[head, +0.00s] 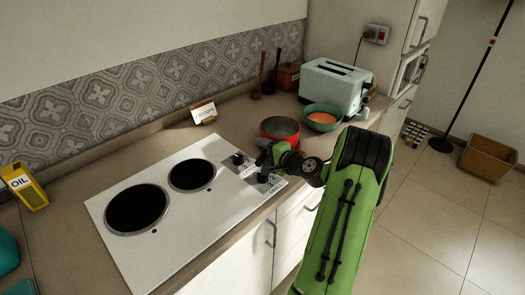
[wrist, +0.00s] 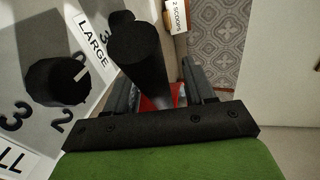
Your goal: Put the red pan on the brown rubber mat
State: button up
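The red pan (head: 281,129) stands on the counter right of the hob in the head view. A strip of red (wrist: 161,103) shows low between my fingers in the wrist view. A thick black cylinder, which looks like the pan's handle (wrist: 142,55), rises between the fingers there. My gripper (head: 264,156) is beside the pan's near side, close to the hob's knobs. Its fingers (wrist: 158,85) are spread, with a gap at the right of the cylinder. I cannot tell whether either finger touches it. I cannot make out a brown rubber mat in either view.
The white hob (head: 172,222) with black knobs (wrist: 58,82) lies left of my gripper. A green bowl (head: 322,117) with orange contents and a toaster (head: 335,86) stand right of the pan. A small sign (head: 203,112) stands behind the hob.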

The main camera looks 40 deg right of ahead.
jog(key=shift+s+r, duration=0.2)
jog(key=shift+r, duration=0.05)
jog(key=v, duration=1.1)
jog(key=shift+s+p, duration=0.3)
